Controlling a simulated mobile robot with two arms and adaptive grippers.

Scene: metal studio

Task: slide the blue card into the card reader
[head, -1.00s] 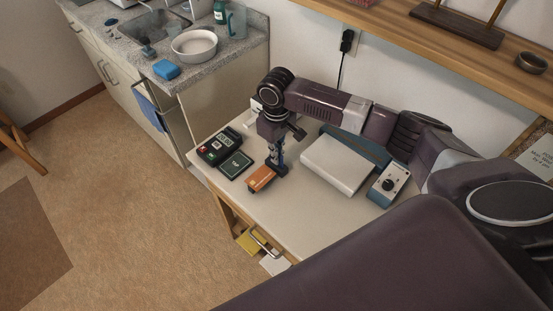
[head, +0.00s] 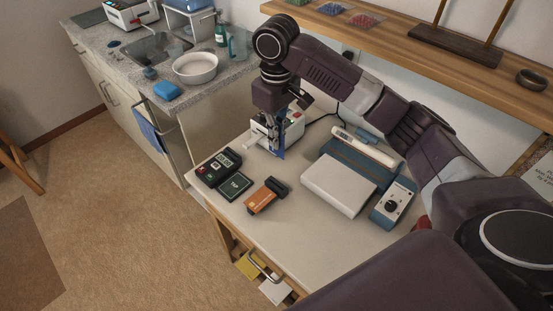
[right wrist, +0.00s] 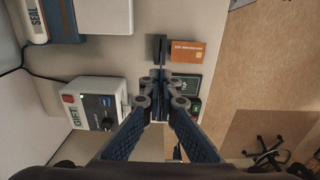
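The blue card (head: 281,153) is partly hidden in my right gripper (head: 278,143), which is shut on it and holds it upright above the table, behind the card reader. In the right wrist view, the gripper (right wrist: 160,84) has its fingers close together, with the card seen edge-on and hard to make out. The card reader is an orange body (head: 262,198) with a black raised part (head: 277,186); it lies on the table at the front. It also shows in the right wrist view (right wrist: 187,51), just beyond the fingertips and apart from them. My left gripper is not in view.
A payment terminal (head: 218,166) and a dark green TAP pad (head: 235,184) lie left of the reader. A white-and-blue device (head: 340,185) stands to the right. A white box with a dial (right wrist: 92,103) is near the gripper. The table front is clear.

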